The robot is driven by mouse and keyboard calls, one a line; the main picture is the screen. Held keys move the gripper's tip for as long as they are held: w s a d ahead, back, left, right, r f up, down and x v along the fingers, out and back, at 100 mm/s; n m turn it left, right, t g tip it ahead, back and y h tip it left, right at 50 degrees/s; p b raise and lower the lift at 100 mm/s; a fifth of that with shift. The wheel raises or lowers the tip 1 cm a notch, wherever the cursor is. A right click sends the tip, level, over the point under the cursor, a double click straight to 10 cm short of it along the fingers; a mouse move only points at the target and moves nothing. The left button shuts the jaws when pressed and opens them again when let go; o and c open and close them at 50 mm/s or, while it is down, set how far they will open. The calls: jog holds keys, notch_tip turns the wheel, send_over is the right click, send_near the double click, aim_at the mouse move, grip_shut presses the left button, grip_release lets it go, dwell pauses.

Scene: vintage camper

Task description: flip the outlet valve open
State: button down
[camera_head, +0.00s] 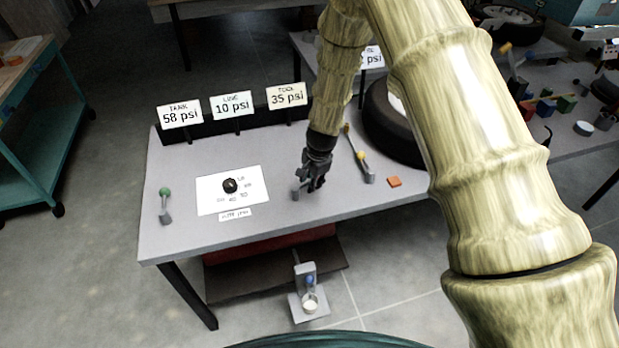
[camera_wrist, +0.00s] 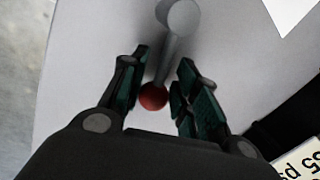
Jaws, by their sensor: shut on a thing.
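A lever with a red ball knob (camera_wrist: 153,97) and a grey arm running to a round grey pivot (camera_wrist: 184,17) shows in the wrist view. My gripper (camera_wrist: 162,85) has its fingers on either side of the knob and is shut on it. In the head view my gripper (camera_head: 312,178) is low over the grey table, right of the dial card. There the knob is hidden behind the fingers, and a small grey part of the lever (camera_head: 296,192) shows. I cannot read a label naming this lever as the outlet valve.
A green-knobbed lever (camera_head: 165,205) stands at the table's left, and a yellow-knobbed lever (camera_head: 363,165) right of my gripper. Gauge signs read 58 psi (camera_head: 180,115), 10 psi (camera_head: 232,106) and 35 psi (camera_head: 287,95). A dial card (camera_head: 210,195), an orange block (camera_head: 394,182) and a tyre (camera_head: 385,125) are nearby.

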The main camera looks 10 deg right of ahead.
jog(key=shift+s+m, duration=0.1)
jog(key=shift+m, duration=0.3)
jog(key=c, duration=1.1)
grip_release()
jog(key=shift+r, duration=0.15)
jog(key=shift+r, duration=0.3)
jog(key=v, duration=1.1)
jog(key=shift+s+r, duration=0.1)
jog(key=shift+s, duration=0.05)
